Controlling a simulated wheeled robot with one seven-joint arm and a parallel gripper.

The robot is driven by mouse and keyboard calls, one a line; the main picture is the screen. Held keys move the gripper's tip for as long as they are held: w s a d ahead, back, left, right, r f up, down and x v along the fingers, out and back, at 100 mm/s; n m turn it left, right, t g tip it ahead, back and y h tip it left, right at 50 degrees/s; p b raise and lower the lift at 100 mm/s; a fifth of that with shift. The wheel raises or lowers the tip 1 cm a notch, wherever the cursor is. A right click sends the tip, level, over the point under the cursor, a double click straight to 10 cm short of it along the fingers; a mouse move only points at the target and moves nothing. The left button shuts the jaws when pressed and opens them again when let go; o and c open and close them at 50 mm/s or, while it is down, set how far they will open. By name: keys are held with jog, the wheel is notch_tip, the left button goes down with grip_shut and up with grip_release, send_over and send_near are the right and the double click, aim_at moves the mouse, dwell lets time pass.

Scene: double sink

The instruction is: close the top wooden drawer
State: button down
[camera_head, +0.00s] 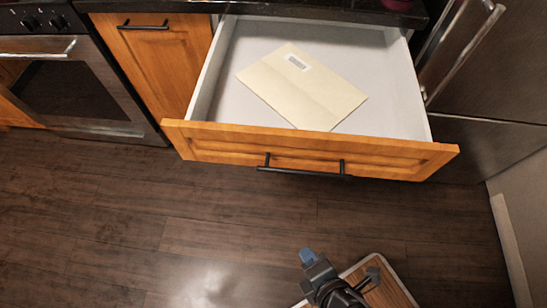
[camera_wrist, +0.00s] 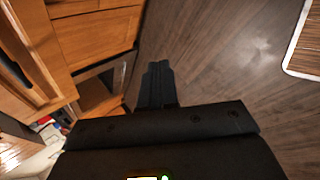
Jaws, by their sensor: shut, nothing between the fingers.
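The top wooden drawer (camera_head: 310,150) is pulled far out below the dark counter in the head view. Its white inside is exposed, and a cream envelope (camera_head: 300,85) with a label lies flat in it. A black bar handle (camera_head: 300,170) runs across the middle of its front. My gripper (camera_head: 308,257) is low in the head view, over the floor in front of the drawer and apart from it. In the wrist view my gripper (camera_wrist: 157,75) has its fingers together, with nothing between them.
A closed wooden cabinet (camera_head: 155,55) and a steel oven (camera_head: 75,85) stand left of the drawer. A steel appliance (camera_head: 480,90) is close on the right. The dark wood floor (camera_head: 130,225) is clear in front. The wrist view shows wooden fronts (camera_wrist: 95,45) at left.

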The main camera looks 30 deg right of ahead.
jog(key=w+a+n+h, duration=0.2)
jog(key=w+n, duration=0.2)
jog(key=n+t+h, duration=0.6)
jog(key=h, duration=0.1)
send_near(245, 151)
jog(key=p+x, duration=0.1)
jog(key=x, duration=0.5)
jog(key=shift+w+d, duration=0.25)
jog(key=shift+w, duration=0.1)
jog(key=shift+p, duration=0.3)
jog(key=shift+w+d, duration=0.35)
jog(key=shift+w, duration=0.15)
jog(key=b+x, duration=0.3)
jog(key=x, duration=0.9)
jog(key=b+x, duration=0.4)
jog(key=x, duration=0.9)
jog(key=r+b+x, duration=0.1)
jog(key=b+x, duration=0.2)
jog(key=x, duration=1)
jog(key=shift+d+f, duration=0.1)
jog(key=shift+d, duration=0.2)
jog(key=shift+w+d+b, duration=0.3)
jog(key=shift+w+b, duration=0.15)
jog(key=shift+b, duration=0.05)
jog(key=shift+w+d+r, duration=0.1)
jog(key=shift+r, duration=0.25)
